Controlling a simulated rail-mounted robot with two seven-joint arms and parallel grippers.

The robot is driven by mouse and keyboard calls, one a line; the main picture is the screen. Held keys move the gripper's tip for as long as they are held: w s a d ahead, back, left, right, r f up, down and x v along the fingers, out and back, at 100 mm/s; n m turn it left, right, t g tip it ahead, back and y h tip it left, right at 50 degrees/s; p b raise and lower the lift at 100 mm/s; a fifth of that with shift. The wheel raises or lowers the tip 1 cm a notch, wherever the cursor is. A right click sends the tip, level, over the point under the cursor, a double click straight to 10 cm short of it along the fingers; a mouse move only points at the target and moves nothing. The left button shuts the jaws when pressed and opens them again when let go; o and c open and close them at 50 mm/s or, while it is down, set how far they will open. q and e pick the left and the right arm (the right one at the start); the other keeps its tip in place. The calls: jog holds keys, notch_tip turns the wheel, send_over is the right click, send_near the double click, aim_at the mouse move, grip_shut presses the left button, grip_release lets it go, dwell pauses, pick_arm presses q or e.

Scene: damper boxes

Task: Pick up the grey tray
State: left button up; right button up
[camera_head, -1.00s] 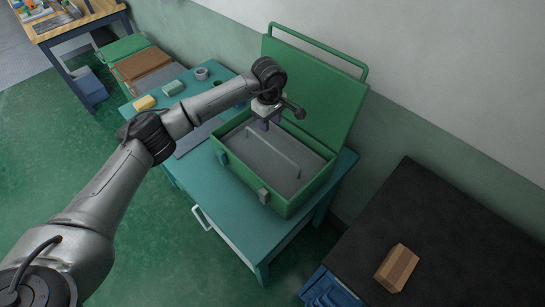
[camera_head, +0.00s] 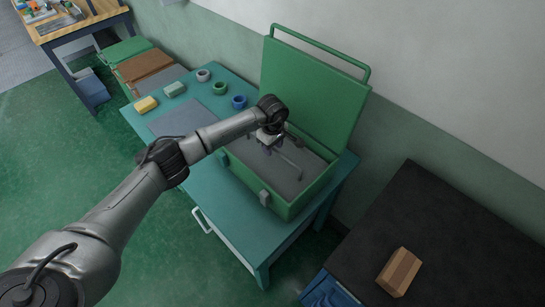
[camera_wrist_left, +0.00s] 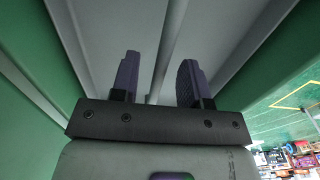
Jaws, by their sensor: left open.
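The grey tray (camera_head: 309,166) lies inside the open green box (camera_head: 311,194) on the teal table. A thin grey bar handle (camera_head: 290,163) spans its middle. My left gripper (camera_head: 268,148) is down at the far left part of the tray, by the handle. In the left wrist view the two dark purple fingers of my left gripper (camera_wrist_left: 158,62) are apart, with the grey handle (camera_wrist_left: 168,50) running between them. I cannot tell whether either finger touches it. The forearm and wrist hide the box's left corner. My right gripper is not in view.
The box's green lid (camera_head: 315,95) stands open behind it. A brown box (camera_head: 399,272) lies on the black surface (camera_head: 440,225).

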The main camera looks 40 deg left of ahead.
pick_arm(q)
jog(key=shift+f, duration=0.5)
grip_shut()
jog(key=shift+r, duration=0.1)
